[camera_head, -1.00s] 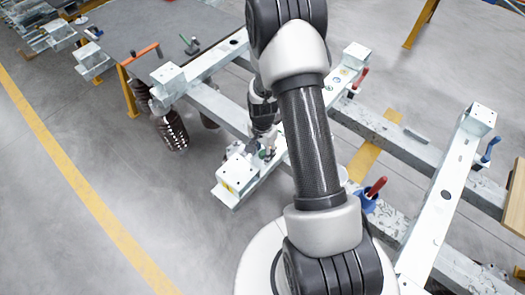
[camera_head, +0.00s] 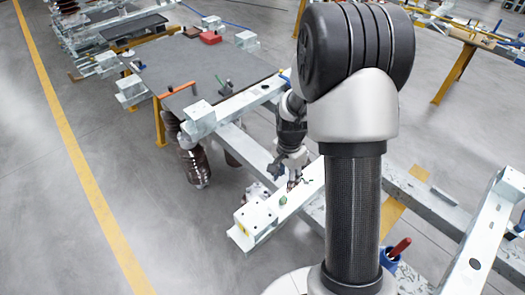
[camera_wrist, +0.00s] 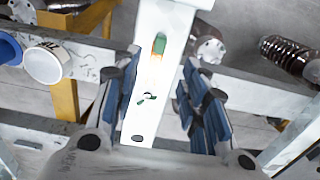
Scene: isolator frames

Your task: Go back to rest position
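My gripper (camera_head: 287,168) is above the near white-grey steel beam of the frame (camera_head: 312,190), partly behind my arm in the head view. In the wrist view my gripper (camera_wrist: 160,78) has its two blue-padded fingers spread wide, with nothing held between them. The pale beam (camera_wrist: 145,105) runs beyond the gap. A small green and orange item (camera_wrist: 159,46) shows on the beam, and a small green piece lies nearer; I cannot tell what they are. My arm stands upright in the head view and hides the middle of the frame.
Brown ribbed insulators (camera_head: 194,163) hang by the left frame end. A red-handled tool in a blue holder (camera_head: 392,258) is at lower right. A grey worktable (camera_head: 200,70) with an orange-handled item (camera_head: 177,90) is behind. Floor left of the yellow line (camera_head: 80,170) is clear.

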